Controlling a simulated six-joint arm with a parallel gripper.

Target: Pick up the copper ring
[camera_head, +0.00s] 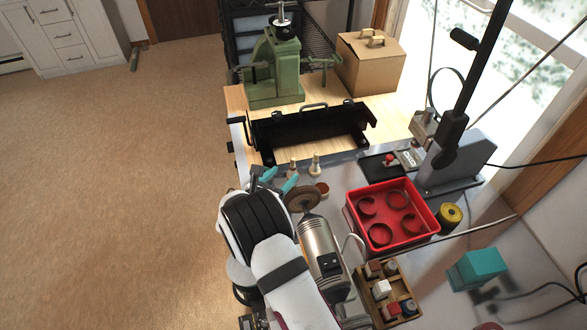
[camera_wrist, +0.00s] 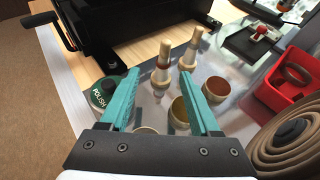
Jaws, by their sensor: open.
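A reddish-brown ring that looks like the copper ring (camera_head: 322,190) lies on the grey metal bench top, just right of my gripper (camera_head: 279,179). In the wrist view this ring (camera_wrist: 214,99) is outside my jaws, just right of the right finger. My gripper (camera_wrist: 159,75) has its two teal fingers spread wide and holds nothing. A brass-coloured ring (camera_wrist: 179,115) shows between the fingers, closer to the right one. Another pale ring (camera_wrist: 145,130) is mostly hidden by the gripper body.
Two upright cone-tipped spindles (camera_wrist: 161,76) stand ahead of the rings. A green polish tin (camera_wrist: 100,94) sits by the left finger. A brown buffing wheel (camera_head: 302,200) stands close to my gripper.

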